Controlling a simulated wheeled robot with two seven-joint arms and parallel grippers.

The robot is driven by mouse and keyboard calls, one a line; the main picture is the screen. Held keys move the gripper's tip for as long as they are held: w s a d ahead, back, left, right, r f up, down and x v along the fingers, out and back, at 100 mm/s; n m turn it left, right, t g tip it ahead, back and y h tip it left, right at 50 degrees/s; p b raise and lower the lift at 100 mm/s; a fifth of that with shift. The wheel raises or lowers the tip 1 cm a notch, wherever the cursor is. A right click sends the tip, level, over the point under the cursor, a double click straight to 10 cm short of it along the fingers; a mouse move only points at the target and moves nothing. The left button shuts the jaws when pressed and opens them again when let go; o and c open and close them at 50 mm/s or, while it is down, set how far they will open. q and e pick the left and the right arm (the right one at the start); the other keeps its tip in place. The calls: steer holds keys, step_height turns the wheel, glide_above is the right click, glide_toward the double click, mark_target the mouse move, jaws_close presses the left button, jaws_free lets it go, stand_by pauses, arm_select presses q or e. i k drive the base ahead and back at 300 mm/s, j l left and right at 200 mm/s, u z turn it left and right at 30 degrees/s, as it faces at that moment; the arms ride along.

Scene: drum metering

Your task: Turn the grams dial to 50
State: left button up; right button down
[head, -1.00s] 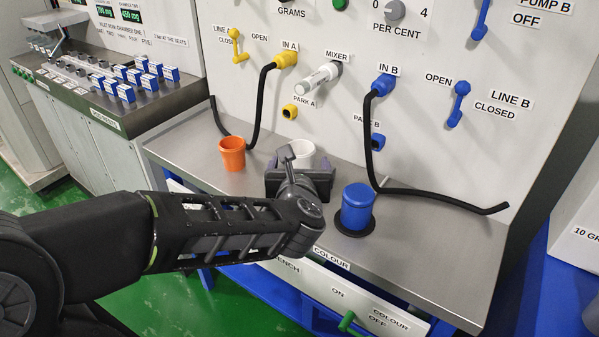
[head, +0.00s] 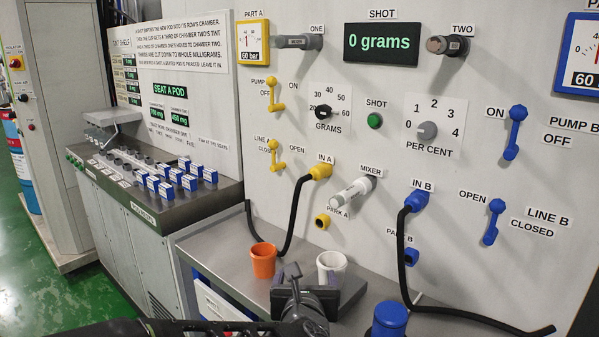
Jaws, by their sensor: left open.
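The grams dial (head: 323,112) is a small black knob on the white wall panel, with marks from 20 to 60 around it. Its pointer is too small to read with certainty. The shot display (head: 382,43) above it reads 0 grams. My left gripper (head: 305,293) is open at the bottom of the head view, over the bench, in front of the white cup and well below the dial. It is apart from the panel. My right gripper is not in view.
An orange cup (head: 263,260) and a white cup (head: 332,267) stand on the steel bench (head: 205,245). A blue lidded container (head: 389,318) is at the bottom edge. Black hoses hang from IN A and IN B. The mixer (head: 352,192) and yellow levers (head: 274,95) stick out from the panel.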

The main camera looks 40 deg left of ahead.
mark_target(323, 111)
steer(key=u, duration=1.15)
